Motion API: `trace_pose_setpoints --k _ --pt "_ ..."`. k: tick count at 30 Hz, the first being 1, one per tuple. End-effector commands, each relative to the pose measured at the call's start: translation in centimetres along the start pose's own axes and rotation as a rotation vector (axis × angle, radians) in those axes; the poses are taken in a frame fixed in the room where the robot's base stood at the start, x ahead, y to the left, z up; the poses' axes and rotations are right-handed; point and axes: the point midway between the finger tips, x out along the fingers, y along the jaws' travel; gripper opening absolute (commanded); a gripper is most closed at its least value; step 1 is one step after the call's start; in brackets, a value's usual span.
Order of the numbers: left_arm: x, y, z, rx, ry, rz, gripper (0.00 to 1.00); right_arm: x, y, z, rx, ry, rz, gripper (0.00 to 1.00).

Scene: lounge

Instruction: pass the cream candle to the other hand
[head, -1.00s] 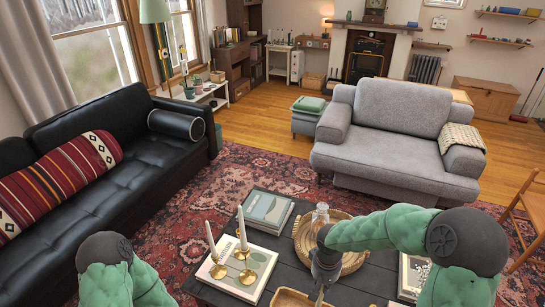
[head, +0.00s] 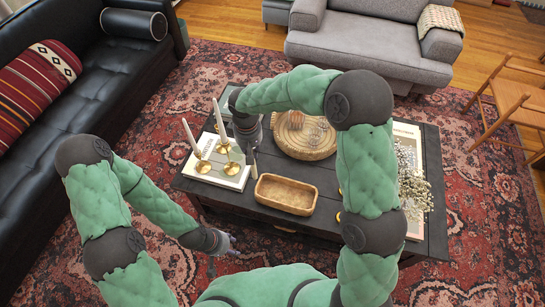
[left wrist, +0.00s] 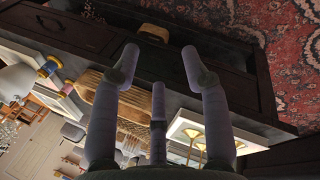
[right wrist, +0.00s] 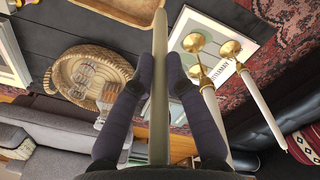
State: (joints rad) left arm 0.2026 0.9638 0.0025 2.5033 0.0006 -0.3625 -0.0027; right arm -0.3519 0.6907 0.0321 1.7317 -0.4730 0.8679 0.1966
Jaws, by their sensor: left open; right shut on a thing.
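The cream candle (right wrist: 159,60) is long and slim and stands out between the fingers of my right gripper (right wrist: 154,82), which is shut on it. In the head view the right gripper (head: 248,142) is over the coffee table, right of the brass candle holders, and a pale end of the candle (head: 254,167) shows below it. My left gripper (head: 235,243) is open and empty, low by the table's near left side, apart from the candle. Its spread fingers show in the left wrist view (left wrist: 160,52).
Brass holders (head: 203,166) with two white candles (head: 191,136) stand on a book at the table's left. A wooden tray (head: 286,194) lies at the near edge, a round woven tray (head: 305,146) behind it. Dried flowers (head: 413,185) are at the right. The dark table (head: 235,198) has drawers.

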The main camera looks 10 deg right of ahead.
Motion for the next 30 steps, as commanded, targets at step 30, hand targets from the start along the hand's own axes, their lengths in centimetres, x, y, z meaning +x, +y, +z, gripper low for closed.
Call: trace_pose_setpoints --k 30 --pt "-0.1 8.0 -1.3 1.044 -0.332 -0.038 0.59 -1.8 -4.4 -5.4 -0.203 0.005 0.001 0.00"
